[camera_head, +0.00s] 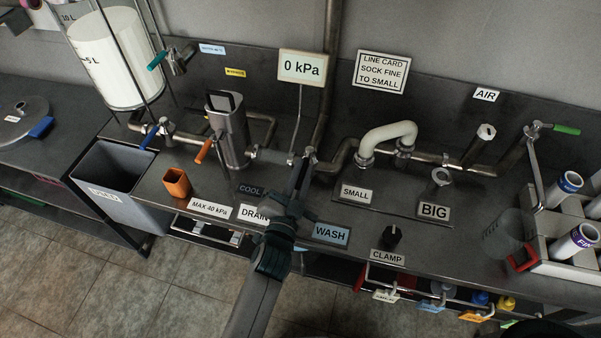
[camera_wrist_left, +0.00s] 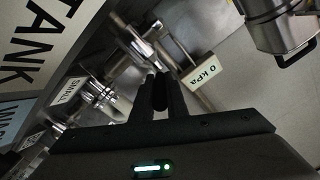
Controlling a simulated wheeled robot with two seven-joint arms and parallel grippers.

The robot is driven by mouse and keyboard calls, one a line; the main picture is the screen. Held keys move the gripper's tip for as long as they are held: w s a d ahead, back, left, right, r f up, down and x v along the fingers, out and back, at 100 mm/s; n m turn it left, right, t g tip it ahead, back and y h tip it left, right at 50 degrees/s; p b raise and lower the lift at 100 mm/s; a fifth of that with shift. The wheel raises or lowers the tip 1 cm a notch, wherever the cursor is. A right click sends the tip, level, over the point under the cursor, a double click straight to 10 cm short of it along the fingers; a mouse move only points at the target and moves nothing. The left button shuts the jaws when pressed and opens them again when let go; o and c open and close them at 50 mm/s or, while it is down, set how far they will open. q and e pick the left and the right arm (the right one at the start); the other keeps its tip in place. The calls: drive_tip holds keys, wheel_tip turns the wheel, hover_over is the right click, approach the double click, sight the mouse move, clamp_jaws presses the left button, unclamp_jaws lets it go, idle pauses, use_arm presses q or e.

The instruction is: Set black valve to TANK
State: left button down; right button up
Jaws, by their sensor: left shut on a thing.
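My left gripper (camera_head: 305,168) reaches over the front of the bench to the pipe fitting below the gauge sign. In the left wrist view its two fingers (camera_wrist_left: 160,92) are shut on a dark handle, taken to be the black valve's, in front of a metal pipe fitting (camera_wrist_left: 135,42). In the head view my gripper and forearm hide most of the handle; the metal valve body (camera_head: 310,153) shows just beyond the fingertips. The TANK label (camera_wrist_left: 30,45) is large at the upper left of the left wrist view. My right gripper is not in view.
The 0 kPa sign (camera_head: 302,66) stands on a thin stem behind the valve. An orange-handled valve (camera_head: 204,151) is left; a white curved hose (camera_head: 388,138) is right.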

use_arm(q)
drive_tip(key=shift+r, duration=0.1)
idle(0.3)
drive_tip(key=c, duration=1.7)
unclamp_jaws()
drive_tip(key=shift+d, duration=0.1)
drive_tip(key=shift+c, duration=0.2)
drive_tip(key=shift+s, duration=0.1)
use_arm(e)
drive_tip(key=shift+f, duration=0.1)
use_arm(q)
drive_tip(key=shift+s+a+f, duration=0.2)
drive_tip(key=shift+s+a, duration=0.1)
drive_tip(key=shift+s, duration=0.3)
drive_tip(key=b+v, duration=0.4)
drive_tip(key=v, duration=1.1)
drive_tip(key=shift+s+r, duration=0.2)
drive_tip(key=shift+s, duration=0.2)
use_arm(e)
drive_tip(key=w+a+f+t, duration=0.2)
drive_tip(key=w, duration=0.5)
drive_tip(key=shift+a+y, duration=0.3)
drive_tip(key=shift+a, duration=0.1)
use_arm(q)
drive_tip(key=shift+a, duration=0.1)
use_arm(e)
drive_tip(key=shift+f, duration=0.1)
